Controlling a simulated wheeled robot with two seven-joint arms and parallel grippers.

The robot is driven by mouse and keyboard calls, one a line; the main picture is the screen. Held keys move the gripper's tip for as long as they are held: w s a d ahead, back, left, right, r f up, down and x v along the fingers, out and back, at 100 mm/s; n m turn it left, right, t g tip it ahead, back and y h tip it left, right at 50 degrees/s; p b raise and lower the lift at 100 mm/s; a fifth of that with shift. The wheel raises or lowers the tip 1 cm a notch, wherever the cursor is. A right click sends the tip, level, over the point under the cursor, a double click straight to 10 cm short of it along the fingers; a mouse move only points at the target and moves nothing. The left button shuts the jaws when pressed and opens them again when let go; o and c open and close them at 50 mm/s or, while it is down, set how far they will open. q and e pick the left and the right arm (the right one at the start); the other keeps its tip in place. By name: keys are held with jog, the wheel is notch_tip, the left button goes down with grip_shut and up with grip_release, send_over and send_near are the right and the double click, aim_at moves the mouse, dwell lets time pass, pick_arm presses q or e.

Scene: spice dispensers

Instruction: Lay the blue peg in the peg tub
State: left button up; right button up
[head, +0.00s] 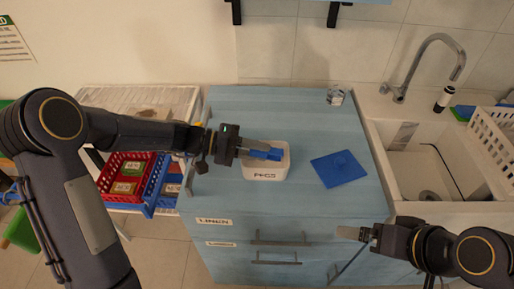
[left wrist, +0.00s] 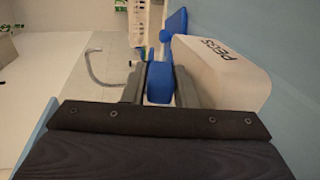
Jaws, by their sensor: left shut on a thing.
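The blue peg (head: 265,153) is held in my left gripper (head: 260,150), which is shut on it. The peg also shows between the fingers in the left wrist view (left wrist: 159,84). The white peg tub (head: 266,174), labelled PEGS, stands on the blue counter under the gripper. In the head view the peg overlaps the tub's opening; its exact height over the rim is hard to tell. The tub (left wrist: 235,75) is beside the fingers in the wrist view. My right gripper (head: 356,234) is over the counter's front right edge; whether its fingers are apart is unclear.
A flat blue lid (head: 339,169) lies right of the tub on the counter (head: 300,113). A small glass jar (head: 335,95) stands at the back. A sink (head: 425,168) with a tap is at right. Red (head: 125,178) and blue baskets stand at left.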

pick_arm(q)
jog(key=o, duration=0.8)
jog(key=shift+o, duration=0.2)
jog(key=b+v, duration=0.1)
jog(key=v, duration=0.7)
